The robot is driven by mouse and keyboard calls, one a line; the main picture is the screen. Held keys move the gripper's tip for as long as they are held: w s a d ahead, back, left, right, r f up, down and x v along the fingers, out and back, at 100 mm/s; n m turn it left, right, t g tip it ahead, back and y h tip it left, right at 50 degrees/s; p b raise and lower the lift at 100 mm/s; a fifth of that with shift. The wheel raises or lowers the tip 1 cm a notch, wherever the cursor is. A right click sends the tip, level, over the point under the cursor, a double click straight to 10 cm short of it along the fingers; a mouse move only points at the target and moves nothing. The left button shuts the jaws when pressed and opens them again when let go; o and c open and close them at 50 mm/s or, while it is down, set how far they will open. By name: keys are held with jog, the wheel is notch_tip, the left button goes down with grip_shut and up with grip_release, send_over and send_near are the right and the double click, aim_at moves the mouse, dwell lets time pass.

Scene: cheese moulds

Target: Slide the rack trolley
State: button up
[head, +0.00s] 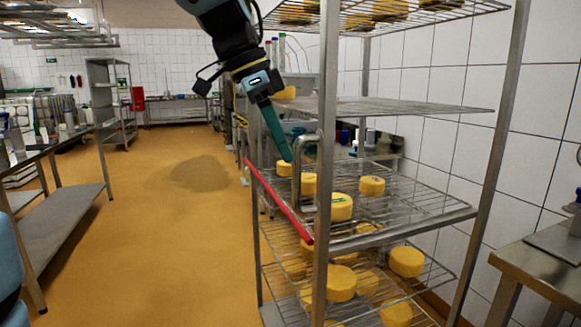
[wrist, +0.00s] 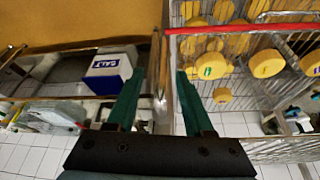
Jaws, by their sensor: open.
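The rack trolley is a metal frame with wire shelves (head: 425,214) carrying yellow cheeses, at the centre right of the head view. A red bar (head: 277,200) runs along its left side, and a metal loop handle (head: 319,170) stands by its near upright (head: 324,130). My gripper (head: 288,158) points down at the trolley's left side, above the red bar. In the wrist view my gripper (wrist: 161,72) is open, with a metal post (wrist: 163,98) showing between its fingers. The red bar (wrist: 235,27) and cheeses (wrist: 267,63) are to the right. I cannot tell whether the fingers touch anything.
A metal side table (head: 62,205) stands at the left, and another (head: 540,262) at the near right. A tiled wall (head: 525,130) is right of the trolley. The orange floor (head: 180,250) between is open. A salt box (wrist: 106,72) stands left of my fingers.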

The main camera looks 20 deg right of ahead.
jog(key=v, duration=0.5)
dwell(0.3)
jog(key=w+a+f+n+t+y, duration=0.1)
jog(key=w+a+f+n, duration=0.45)
jog(key=f, duration=0.25)
jog(key=s+a+f+n+t+y+p, duration=0.1)
jog(key=s+a+f+n+y, duration=0.1)
jog(key=a+f+n, duration=1.2)
jog(key=a+f+y, duration=0.1)
jog(key=a+f, duration=0.3)
jog(key=a, duration=0.2)
jog(key=shift+s+f+t, duration=0.25)
jog(key=shift+f+t, duration=0.1)
jog(key=shift+t, duration=0.05)
